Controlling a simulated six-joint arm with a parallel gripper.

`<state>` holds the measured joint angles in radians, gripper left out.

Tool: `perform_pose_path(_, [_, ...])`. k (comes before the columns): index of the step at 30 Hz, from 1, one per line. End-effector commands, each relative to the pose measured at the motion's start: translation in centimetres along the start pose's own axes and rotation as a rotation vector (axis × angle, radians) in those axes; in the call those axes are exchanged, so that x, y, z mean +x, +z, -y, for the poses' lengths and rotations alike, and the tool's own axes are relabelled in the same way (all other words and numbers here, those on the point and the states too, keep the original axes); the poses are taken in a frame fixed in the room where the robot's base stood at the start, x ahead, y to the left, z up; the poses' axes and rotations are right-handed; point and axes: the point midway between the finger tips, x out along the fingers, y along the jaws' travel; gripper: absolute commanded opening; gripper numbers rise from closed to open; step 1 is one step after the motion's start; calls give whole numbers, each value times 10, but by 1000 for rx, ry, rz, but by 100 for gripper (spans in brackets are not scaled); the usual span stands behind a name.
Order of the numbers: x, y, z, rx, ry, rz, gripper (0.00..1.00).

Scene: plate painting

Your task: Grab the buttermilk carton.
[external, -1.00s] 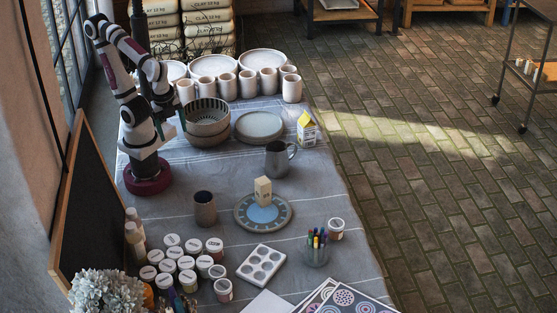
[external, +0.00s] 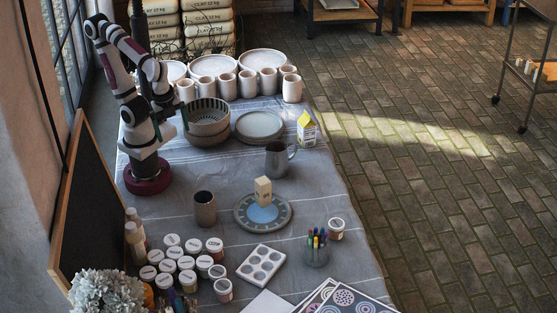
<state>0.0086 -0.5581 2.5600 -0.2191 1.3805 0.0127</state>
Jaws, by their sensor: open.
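A small white carton with a yellow gabled top (external: 306,130) stands upright at the table's right edge, beside a stack of plates. A cream, box-shaped carton (external: 263,191) stands upright on a grey-blue patterned plate (external: 243,222) near the middle of the table. The lettering on both is too small to read, so I cannot tell which is buttermilk. My gripper (external: 172,123) is open and empty, left of the striped bowls and well away from both cartons.
Stacked bowls (external: 208,133) and plates (external: 259,137) lie between my gripper and the yellow-topped carton. A grey pitcher (external: 278,160) stands between the cartons. A dark-filled cup (external: 205,210) is left of the patterned plate. Several paint jars (external: 173,253) crowd the front left.

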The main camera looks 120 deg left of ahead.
Motion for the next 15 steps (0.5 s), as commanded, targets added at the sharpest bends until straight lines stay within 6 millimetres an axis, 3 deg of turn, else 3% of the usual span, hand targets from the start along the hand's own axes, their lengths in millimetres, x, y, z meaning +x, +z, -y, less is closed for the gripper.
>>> perform_pose_path(4, [4,-10,6,-40,3,-21,100])
perform_pose_path(7, [21,-50,36,-212,0,-129,100])
perform_pose_path(9, [42,-85,83,-392,-34,-252,100])
perform_pose_path(11, [62,-106,133,-548,-87,-367,100])
perform_pose_path(13, [86,-114,194,-723,-170,-496,100])
perform_pose_path(15, [110,-103,253,-889,-274,-618,100])
